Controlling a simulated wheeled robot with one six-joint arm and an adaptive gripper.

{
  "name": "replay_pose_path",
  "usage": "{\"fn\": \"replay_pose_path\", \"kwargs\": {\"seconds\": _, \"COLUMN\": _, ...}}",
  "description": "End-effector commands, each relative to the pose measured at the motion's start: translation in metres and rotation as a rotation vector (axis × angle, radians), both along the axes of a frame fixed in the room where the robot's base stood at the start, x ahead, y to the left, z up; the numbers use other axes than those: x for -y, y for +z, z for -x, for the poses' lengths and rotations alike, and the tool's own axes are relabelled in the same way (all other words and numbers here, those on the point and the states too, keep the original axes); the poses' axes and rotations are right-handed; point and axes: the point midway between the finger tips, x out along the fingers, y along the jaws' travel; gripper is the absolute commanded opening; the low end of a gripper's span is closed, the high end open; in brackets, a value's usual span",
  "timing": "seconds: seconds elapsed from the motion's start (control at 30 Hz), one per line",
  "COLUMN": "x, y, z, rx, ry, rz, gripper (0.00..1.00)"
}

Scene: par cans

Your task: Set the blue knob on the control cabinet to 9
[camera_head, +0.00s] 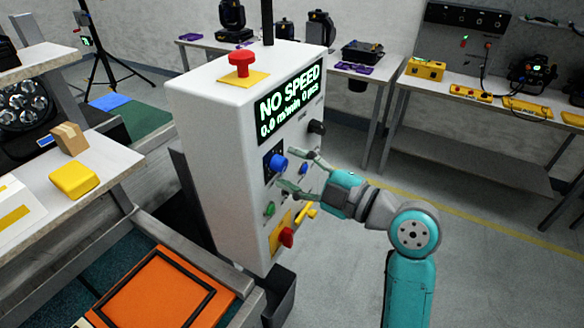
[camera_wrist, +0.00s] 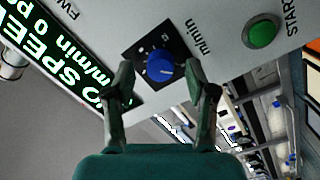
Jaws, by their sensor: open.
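The white control cabinet (camera_head: 215,140) stands at the middle of the head view. Its display (camera_head: 290,102) reads "NO SPEED" and "0.0 m/min 0 pcs". The blue knob (camera_head: 279,163) sits on a dark square dial plate below the display. In the wrist view the blue knob (camera_wrist: 160,65) has a light pointer line, and the dial's numbers are too small to read. My gripper (camera_head: 300,172) is open in front of the panel. In the wrist view its two fingers (camera_wrist: 163,82) stand on either side of the knob, apart from it as far as I can see.
A green START button (camera_wrist: 262,32) is beside the dial; a blue button (camera_head: 304,169), black knob (camera_head: 317,127), yellow handle (camera_head: 308,211) and red knob (camera_head: 286,237) are also on the panel. A red mushroom button (camera_head: 241,60) tops the cabinet. Open floor (camera_head: 480,265) lies to the right.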

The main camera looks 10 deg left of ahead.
Motion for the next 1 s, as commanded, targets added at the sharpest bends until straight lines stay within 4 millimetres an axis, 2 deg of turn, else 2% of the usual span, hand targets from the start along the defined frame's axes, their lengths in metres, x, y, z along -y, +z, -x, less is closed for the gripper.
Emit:
{"fn": "replay_pose_path", "kwargs": {"seconds": 0.1, "x": -0.0058, "y": -0.0001, "z": -0.0021, "rx": 0.000, "ry": 0.001, "rz": 0.000, "gripper": 0.56}}
{"fn": "replay_pose_path", "kwargs": {"seconds": 0.37, "x": -0.0068, "y": -0.0004, "z": -0.0030, "rx": 0.000, "ry": -0.001, "rz": 0.001, "gripper": 0.56}}
{"fn": "replay_pose_path", "kwargs": {"seconds": 0.4, "x": -0.0068, "y": -0.0004, "z": -0.0030, "rx": 0.000, "ry": -0.001, "rz": 0.001, "gripper": 0.54}}
{"fn": "replay_pose_path", "kwargs": {"seconds": 0.6, "x": -0.0067, "y": -0.0003, "z": -0.0029, "rx": 0.000, "ry": 0.000, "rz": 0.000, "gripper": 0.04}}
{"fn": "replay_pose_path", "kwargs": {"seconds": 0.63, "x": -0.0067, "y": -0.0003, "z": -0.0029, "rx": 0.000, "ry": 0.000, "rz": 0.000, "gripper": 0.00}}
{"fn": "replay_pose_path", "kwargs": {"seconds": 1.0, "x": -0.0067, "y": -0.0004, "z": -0.0029, "rx": -0.043, "ry": 0.000, "rz": -0.015, "gripper": 0.00}}
